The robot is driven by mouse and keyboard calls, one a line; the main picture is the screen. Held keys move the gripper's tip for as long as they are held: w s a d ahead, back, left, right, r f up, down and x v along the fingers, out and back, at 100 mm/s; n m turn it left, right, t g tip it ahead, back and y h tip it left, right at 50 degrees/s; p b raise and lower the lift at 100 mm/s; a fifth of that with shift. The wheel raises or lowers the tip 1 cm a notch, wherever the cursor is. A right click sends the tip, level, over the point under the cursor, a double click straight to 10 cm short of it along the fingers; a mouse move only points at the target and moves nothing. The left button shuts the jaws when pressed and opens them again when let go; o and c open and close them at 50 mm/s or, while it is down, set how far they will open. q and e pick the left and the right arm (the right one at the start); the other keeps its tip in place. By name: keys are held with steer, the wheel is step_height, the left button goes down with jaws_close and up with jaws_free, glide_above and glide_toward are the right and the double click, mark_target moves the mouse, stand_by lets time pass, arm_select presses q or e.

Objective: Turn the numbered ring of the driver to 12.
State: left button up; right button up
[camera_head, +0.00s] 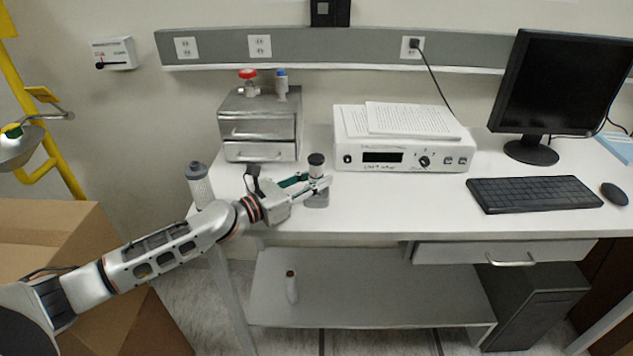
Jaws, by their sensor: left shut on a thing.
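An upright device with a black top and a pale band below it (316,168) stands near the front edge of the white bench; I take it to be the driver. Its grey lower part shows beneath the fingers. My left gripper (321,185) reaches it from the left and is shut on it at mid-height, below the black top. The fingers hide part of its middle. Any numbers on its ring are too small to read. My right gripper is not in view.
On the bench (395,210) stand a metal drawer unit (260,132), a white instrument (385,159) with papers on top, a keyboard (533,194), a mouse (614,194) and a monitor (562,85). A grey bottle (199,186) is at the left edge. Bare bench lies right of my gripper.

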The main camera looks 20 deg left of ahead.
arm_select(q)
steer(key=shift+m+g+h+b, duration=0.7)
steer(key=shift+m+g+h, duration=0.2)
steer(key=shift+h, duration=0.2)
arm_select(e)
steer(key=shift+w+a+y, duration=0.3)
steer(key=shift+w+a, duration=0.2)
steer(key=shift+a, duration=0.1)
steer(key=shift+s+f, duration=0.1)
arm_select(q)
steer(key=o, duration=1.1)
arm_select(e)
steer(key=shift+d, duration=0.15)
arm_select(q)
steer(key=shift+s, duration=0.15)
steer(key=v, duration=1.1)
steer(key=shift+s+a+r, duration=0.1)
steer(key=shift+a, duration=0.3)
